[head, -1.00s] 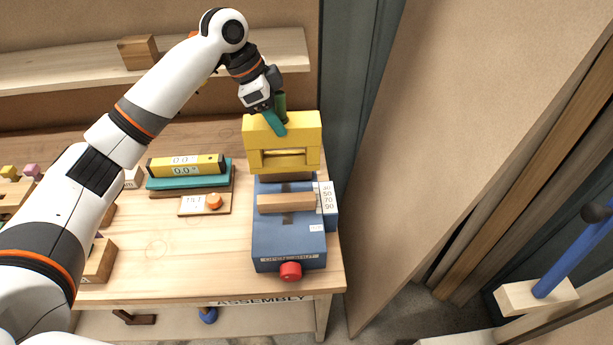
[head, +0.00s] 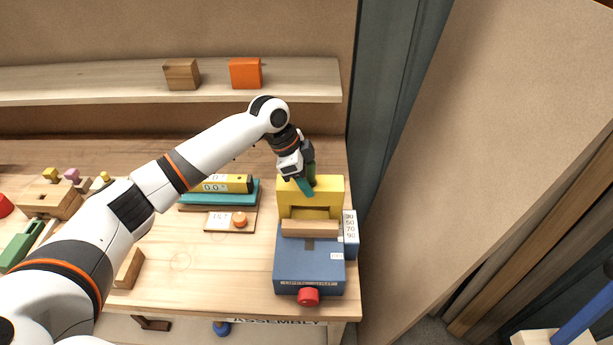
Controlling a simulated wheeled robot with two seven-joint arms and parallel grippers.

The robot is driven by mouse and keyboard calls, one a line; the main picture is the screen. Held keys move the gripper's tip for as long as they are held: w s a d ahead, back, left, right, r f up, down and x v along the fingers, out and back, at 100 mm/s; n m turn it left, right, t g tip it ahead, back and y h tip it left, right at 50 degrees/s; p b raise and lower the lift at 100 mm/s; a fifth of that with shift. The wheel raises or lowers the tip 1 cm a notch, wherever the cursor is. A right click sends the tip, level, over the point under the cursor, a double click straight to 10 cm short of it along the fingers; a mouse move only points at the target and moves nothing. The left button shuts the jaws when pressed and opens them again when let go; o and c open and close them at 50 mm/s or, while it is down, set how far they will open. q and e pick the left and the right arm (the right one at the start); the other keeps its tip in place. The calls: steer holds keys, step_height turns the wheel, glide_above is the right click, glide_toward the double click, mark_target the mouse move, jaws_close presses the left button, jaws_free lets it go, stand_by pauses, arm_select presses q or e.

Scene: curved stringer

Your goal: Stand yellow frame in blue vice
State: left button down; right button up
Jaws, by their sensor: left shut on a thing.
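The yellow frame (head: 326,191) is a blocky yellow piece at the back of the blue vice, behind its wooden jaw strip. The blue vice (head: 309,268) sits on the right end of the bench, with a wooden jaw strip (head: 310,229) across it and a red knob (head: 308,296) at the front. My left gripper (head: 308,184) reaches down from behind and is shut on the frame's top edge. The frame's lower part is hidden by the strip, so I cannot tell how deep it sits. My right gripper is not in view.
Left of the vice are a yellow level on a teal block (head: 249,193) and a small labelled board with an orange knob (head: 239,218). A number plate (head: 349,227) stands at the vice's right side. Blocks lie on the shelf behind; a tall panel (head: 480,150) stands right of the bench.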

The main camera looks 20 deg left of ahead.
arm_select(q)
steer(key=shift+f, duration=0.1)
steer(key=c, duration=0.6)
jaws_free()
steer(key=b+v, duration=0.3)
steer(key=v, duration=0.9)
